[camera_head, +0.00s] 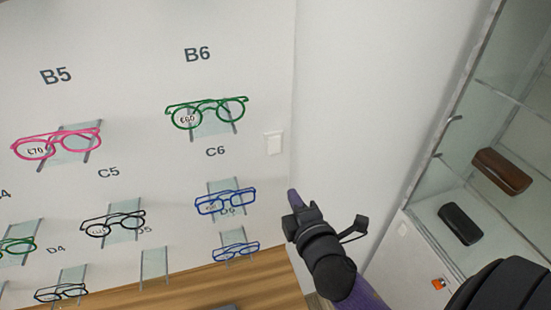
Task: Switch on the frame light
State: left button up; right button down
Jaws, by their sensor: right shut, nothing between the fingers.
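A small white light switch (273,143) is on the wall, right of the green glasses and near the wall's right corner. My right gripper (292,194) is below and slightly right of the switch, apart from it in the picture. It points up and to the left. It is shut with nothing in it. How far it is from the wall is hard to tell. My left gripper is not in view.
Glasses on small glass shelves line the wall: green (207,113), pink (56,143), blue (225,201), black (113,223) and others. A glass cabinet (478,84) at the right holds a brown case (501,172) and a black case (460,223). A wooden surface (185,289) lies below.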

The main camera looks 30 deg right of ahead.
aim_at(270, 153)
jog(key=x, duration=1.3)
jog(key=shift+w+d+f, duration=0.1)
jog(key=shift+w+d, duration=0.05)
jog(key=shift+w, duration=0.05)
